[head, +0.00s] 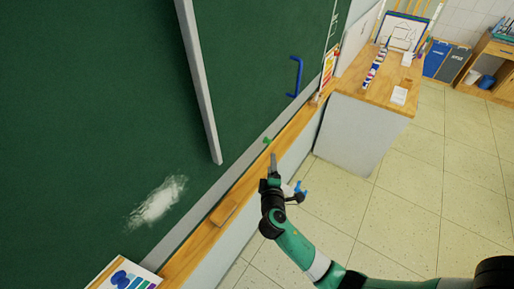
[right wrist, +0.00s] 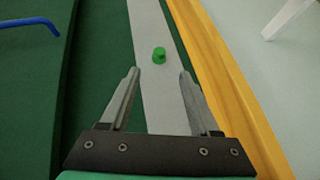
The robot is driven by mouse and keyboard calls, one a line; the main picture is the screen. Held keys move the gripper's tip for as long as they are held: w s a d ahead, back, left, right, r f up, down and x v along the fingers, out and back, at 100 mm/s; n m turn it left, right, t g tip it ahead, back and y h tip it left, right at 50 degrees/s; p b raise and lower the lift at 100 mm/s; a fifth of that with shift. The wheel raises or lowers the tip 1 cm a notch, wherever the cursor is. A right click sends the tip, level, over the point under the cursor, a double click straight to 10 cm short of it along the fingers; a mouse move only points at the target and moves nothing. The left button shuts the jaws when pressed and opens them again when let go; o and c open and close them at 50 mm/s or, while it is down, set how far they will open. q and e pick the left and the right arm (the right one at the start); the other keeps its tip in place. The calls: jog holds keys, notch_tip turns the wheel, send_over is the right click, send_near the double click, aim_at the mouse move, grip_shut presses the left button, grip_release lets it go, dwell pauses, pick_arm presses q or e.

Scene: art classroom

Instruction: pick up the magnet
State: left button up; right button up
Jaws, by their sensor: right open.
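The magnet (right wrist: 159,54) is a small green knob on the pale strip along the bottom of the green chalkboard. In the head view the magnet (head: 267,140) shows just beyond my right gripper's tips. My right gripper (head: 273,158) is near the wooden ledge, apart from the magnet. In the right wrist view the right gripper (right wrist: 160,80) is open, and the magnet lies ahead, between the lines of its fingers and not touching them. Nothing is held. My left gripper is not in view.
The wooden ledge (head: 254,176) runs below the board, with a wooden block (head: 223,212) on it. A blue handle (head: 296,76) is on the board. A grey vertical frame (head: 200,80) crosses the board. A cabinet (head: 355,131) stands beyond. The tiled floor at right is clear.

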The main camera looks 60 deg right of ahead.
jog(key=shift+d+f, duration=0.15)
jog(key=shift+d, duration=0.05)
jog(key=b, duration=0.4)
send_near(270, 143)
jog(key=w+d, duration=0.1)
jog(key=d, duration=0.2)
jog(key=w+d+f+b, duration=0.1)
jog(key=w+d+b, duration=0.1)
jog(key=d, duration=0.1)
jog(key=shift+w+f, duration=0.35)
jog(key=shift+w, duration=0.05)
jog(key=shift+w+d, duration=0.15)
jog(key=shift+d, duration=0.15)
grip_shut()
